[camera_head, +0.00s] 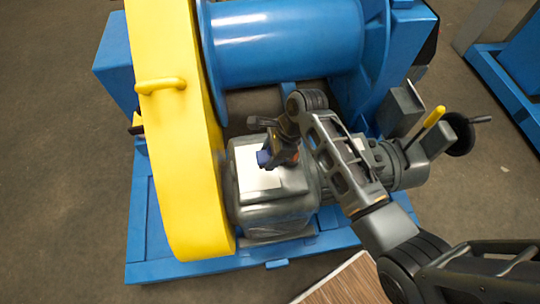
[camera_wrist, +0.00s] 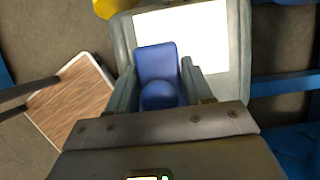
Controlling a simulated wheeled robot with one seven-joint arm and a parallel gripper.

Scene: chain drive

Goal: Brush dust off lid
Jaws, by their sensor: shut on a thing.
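My gripper (camera_head: 280,152) is shut on a blue brush (camera_wrist: 156,62), whose flat blue back shows between the two fingers in the wrist view. In the head view the brush (camera_head: 263,158) is a small blue patch at the fingertips. It is over the grey lid (camera_head: 290,180) of the housing beside the yellow guard. The lid's white area (camera_head: 258,178) also shows beyond the brush in the wrist view (camera_wrist: 205,35). Bristles are hidden, so I cannot tell whether the brush touches the lid. I cannot make out separate dust.
The tall yellow guard (camera_head: 175,120) stands close left of the lid. A blue drum (camera_head: 285,45) is behind it. A grey unit with a yellow handle (camera_head: 434,116) and black handwheel is at right. A wood-topped surface (camera_head: 345,285) is at the front. Open floor (camera_head: 60,200) lies left.

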